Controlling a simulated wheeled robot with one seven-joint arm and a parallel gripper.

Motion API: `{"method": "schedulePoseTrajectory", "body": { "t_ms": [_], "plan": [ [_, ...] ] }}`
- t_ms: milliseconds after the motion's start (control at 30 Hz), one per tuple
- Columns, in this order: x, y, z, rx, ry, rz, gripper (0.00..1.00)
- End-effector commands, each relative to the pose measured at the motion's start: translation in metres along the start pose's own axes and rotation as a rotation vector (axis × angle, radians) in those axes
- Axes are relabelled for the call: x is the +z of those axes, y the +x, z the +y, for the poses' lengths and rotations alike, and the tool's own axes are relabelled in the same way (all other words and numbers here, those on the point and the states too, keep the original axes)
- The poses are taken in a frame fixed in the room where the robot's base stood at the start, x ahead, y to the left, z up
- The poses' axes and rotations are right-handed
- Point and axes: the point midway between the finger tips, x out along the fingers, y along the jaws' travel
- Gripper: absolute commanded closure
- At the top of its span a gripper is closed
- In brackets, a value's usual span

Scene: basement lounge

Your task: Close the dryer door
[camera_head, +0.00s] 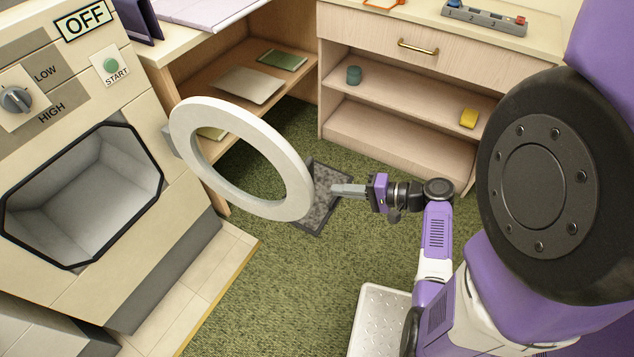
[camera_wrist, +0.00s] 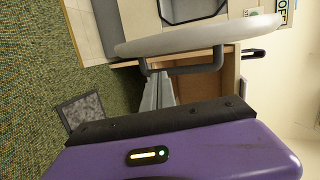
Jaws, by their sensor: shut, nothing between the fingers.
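The dryer (camera_head: 150,215) stands at the left, with an open dark-rimmed drum opening (camera_head: 85,195). Its door (camera_head: 240,120) is a white ring, swung wide open and hinged at the opening's right side. My gripper (camera_head: 335,190) is shut and empty, just right of the door's outer edge in the head view. In the wrist view the door (camera_wrist: 200,38) is seen nearly edge-on, with a dark grey handle (camera_wrist: 205,67) on its face. The gripper fingers (camera_wrist: 157,82) point toward the door near the handle's left end. I cannot tell whether they touch it.
A start button (camera_head: 110,65) and a dial (camera_head: 15,99) sit on the dryer panel. Wooden shelves (camera_head: 345,130) with small items stand behind. A dark mat (camera_head: 325,215) lies on the green carpet under the door. Carpet in front of the dryer is clear.

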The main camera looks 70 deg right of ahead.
Motion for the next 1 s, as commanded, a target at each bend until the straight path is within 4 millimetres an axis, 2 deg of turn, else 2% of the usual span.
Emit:
{"method": "schedulePoseTrajectory", "body": {
  "t_ms": [33,200,367,467,800,1000],
  "plan": [
    [-0.007,-0.007,-0.005,-0.072,0.008,-0.025,1.00],
    [-0.011,-0.034,-0.032,-0.251,-0.004,-0.111,1.00],
    [-0.010,-0.042,-0.043,-0.311,-0.020,-0.143,1.00],
    [-0.007,-0.034,-0.047,-0.314,-0.021,-0.148,1.00],
    [0.002,0.021,-0.064,-0.312,-0.020,-0.148,1.00],
    [0.004,0.043,-0.071,-0.312,-0.020,-0.146,1.00]
  ]
}}
